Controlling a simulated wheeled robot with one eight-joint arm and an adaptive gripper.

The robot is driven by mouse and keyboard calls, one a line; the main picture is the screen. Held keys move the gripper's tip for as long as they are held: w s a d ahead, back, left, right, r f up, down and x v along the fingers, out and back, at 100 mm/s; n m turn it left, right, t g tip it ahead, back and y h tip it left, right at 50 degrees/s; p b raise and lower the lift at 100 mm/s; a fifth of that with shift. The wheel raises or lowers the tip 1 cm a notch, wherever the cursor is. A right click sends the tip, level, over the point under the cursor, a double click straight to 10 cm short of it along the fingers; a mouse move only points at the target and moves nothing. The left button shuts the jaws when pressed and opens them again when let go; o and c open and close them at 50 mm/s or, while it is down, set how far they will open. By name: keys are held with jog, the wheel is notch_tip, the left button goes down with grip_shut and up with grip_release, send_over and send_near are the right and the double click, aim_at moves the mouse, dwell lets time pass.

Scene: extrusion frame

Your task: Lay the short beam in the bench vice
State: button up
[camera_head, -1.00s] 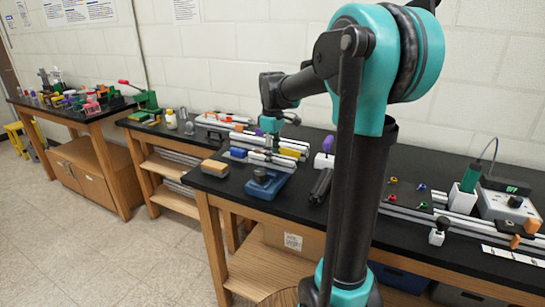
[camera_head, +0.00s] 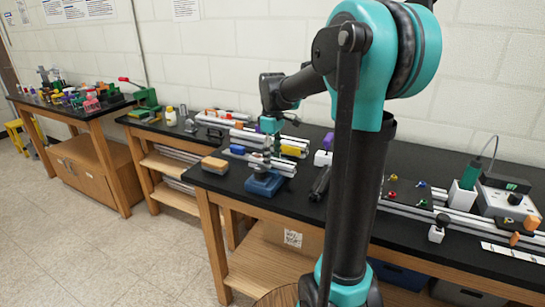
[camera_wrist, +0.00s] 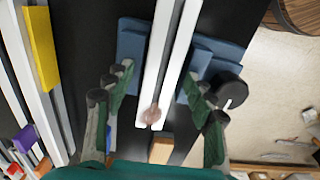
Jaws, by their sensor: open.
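A pale grey, grooved short beam (camera_wrist: 163,70) lies lengthwise between the blue parts of the bench vice (camera_wrist: 133,45) in the wrist view. In the head view the blue vice (camera_head: 264,185) stands near the bench's front edge, with the beam (camera_head: 283,169) across its top. My gripper (camera_wrist: 156,90) is open, with one green finger on each side of the beam, apart from it. In the head view my gripper (camera_head: 268,148) is just above the vice. I cannot tell how deep the beam sits.
A tan-topped block (camera_head: 214,164) lies left of the vice. Long rails with a yellow block (camera_head: 292,151) lie behind it. A dark object (camera_head: 320,183) lies to its right. The bench's front edge is close to the vice.

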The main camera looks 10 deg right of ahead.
aim_at(273, 159)
notch_tip(273, 159, up, 13)
jog(key=shift+r, duration=0.15)
dwell(0.4)
jog(key=shift+o, duration=0.4)
dwell(1.6)
